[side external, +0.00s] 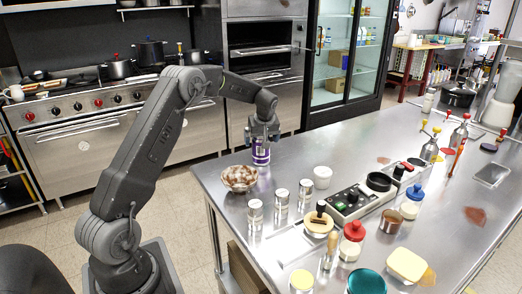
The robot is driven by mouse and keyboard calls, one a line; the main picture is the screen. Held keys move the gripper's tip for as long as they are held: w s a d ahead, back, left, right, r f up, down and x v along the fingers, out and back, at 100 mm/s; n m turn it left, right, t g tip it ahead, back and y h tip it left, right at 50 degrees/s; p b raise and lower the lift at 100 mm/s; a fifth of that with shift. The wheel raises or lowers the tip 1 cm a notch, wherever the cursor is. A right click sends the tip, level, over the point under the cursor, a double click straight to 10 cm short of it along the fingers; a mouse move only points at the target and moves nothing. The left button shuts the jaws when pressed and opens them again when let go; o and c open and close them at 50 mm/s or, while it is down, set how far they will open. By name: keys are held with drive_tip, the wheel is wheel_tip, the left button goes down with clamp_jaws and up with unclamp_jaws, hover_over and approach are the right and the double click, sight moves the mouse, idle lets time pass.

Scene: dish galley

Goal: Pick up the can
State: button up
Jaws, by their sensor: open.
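A purple and white can (261,155) stands upright near the far left edge of the steel table (340,150). My gripper (263,139) points down over the can, with its fingers at the can's top. The fingers are open. They overlap the can's upper part in this view, and I cannot tell whether they touch it. The top of the can is hidden by the gripper.
A bowl (239,178) stands close to the can, at the table's left edge. Several metal shakers, including one (255,212), and a white cup (322,176) stand nearer. Bare steel lies behind the cup.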

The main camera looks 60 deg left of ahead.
drive_tip(key=shift+x, duration=0.85)
drive_tip(key=shift+c, duration=0.2)
drive_tip(key=shift+r, duration=0.1)
drive_tip(key=c, duration=1.2)
